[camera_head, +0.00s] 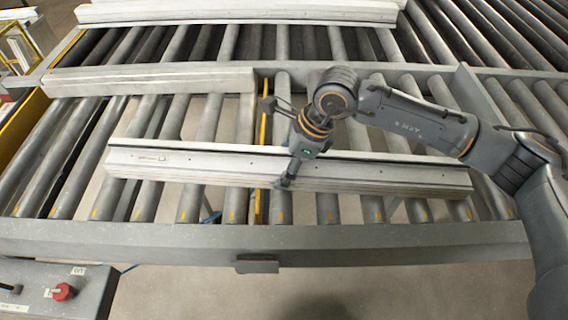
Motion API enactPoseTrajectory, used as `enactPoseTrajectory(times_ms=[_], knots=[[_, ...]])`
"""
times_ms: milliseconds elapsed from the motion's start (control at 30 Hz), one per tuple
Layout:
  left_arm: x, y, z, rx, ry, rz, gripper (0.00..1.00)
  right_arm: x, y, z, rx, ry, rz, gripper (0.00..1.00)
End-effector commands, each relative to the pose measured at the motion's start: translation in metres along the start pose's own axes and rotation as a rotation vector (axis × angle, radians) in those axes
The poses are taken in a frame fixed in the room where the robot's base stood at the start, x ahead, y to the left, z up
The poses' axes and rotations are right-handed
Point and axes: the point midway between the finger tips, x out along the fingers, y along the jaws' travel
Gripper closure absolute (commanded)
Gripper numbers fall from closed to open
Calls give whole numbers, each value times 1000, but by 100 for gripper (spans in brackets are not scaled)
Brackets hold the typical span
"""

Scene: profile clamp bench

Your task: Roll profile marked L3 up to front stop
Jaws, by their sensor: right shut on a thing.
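A long pale grey profile (400,178) lies across the rollers nearest me, a little behind the front rail (330,237). A small label shows near its left end, too small to read, so I cannot tell whether it says L3. My right gripper (286,182) reaches down over the middle of this profile and is shut on it at its front edge. The profile rests on the rollers, slightly slanted, with its right end nearer to me. A bare strip of rollers shows between profile and front rail. I cannot pick out the front stop for sure. My left gripper is not in view.
A second profile (150,80) lies behind at the left, and another (240,12) at the far back. A yellow strip (263,120) runs between the rollers. A control box (50,292) with a red knob (63,291) stands at the front left.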

Motion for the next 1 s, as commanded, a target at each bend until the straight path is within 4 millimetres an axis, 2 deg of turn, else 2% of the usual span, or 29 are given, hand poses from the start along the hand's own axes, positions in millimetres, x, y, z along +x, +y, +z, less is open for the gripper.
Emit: enactPoseTrajectory(times_ms=[533, 1000], knots=[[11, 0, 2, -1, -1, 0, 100, 2, 1, -1, -73, 2, 30, 97], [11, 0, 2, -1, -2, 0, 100, 1, 1, -1, -79, 3, 34, 97]])
